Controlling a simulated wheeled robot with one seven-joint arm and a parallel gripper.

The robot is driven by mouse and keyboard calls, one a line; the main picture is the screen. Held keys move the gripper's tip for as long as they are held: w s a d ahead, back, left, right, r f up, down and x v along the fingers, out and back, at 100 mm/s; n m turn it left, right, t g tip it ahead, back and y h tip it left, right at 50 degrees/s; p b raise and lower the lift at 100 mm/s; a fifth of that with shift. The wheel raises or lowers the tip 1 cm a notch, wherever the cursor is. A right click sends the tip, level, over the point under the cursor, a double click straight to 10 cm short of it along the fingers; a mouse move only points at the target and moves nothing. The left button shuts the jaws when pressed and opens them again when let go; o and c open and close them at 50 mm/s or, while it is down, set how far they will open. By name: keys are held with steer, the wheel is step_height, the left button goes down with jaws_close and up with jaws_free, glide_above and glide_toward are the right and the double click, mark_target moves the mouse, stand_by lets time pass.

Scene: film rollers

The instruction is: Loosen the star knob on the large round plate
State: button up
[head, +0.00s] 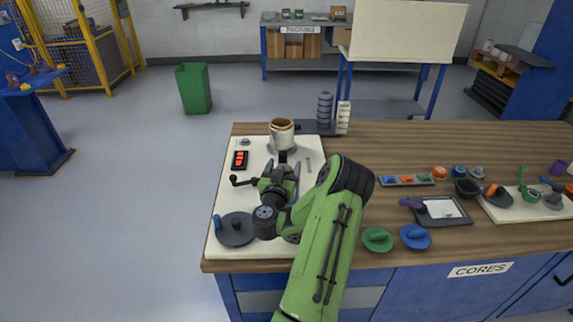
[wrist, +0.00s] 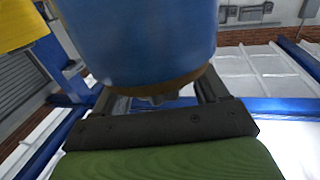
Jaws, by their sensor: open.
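The dark large round plate (head: 236,240) lies flat at the near left of the white board on the table. A small dark knob (head: 237,224) stands at its middle; its star shape is too small to make out. A blue peg (head: 217,221) stands at its left edge. My gripper (head: 283,160) is beyond the plate and to its right, near a pale pot-like cylinder (head: 281,137) with a brown rim. In the wrist view the open fingers (wrist: 158,98) show around a large blue cylinder (wrist: 140,40) with a brown lower edge. I cannot tell whether they touch it. The plate is not seen there.
A red-lit display (head: 240,159) and a dark lever (head: 240,181) are left of my gripper. A grey ribbed stack (head: 324,108) stands behind. Green (head: 377,239) and blue (head: 415,237) knobbed discs lie right of my arm.

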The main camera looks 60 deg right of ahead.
steer(key=shift+a+r, duration=0.1)
steer(key=shift+a, duration=0.05)
steer(key=c, duration=1)
steer(key=shift+o, duration=0.2)
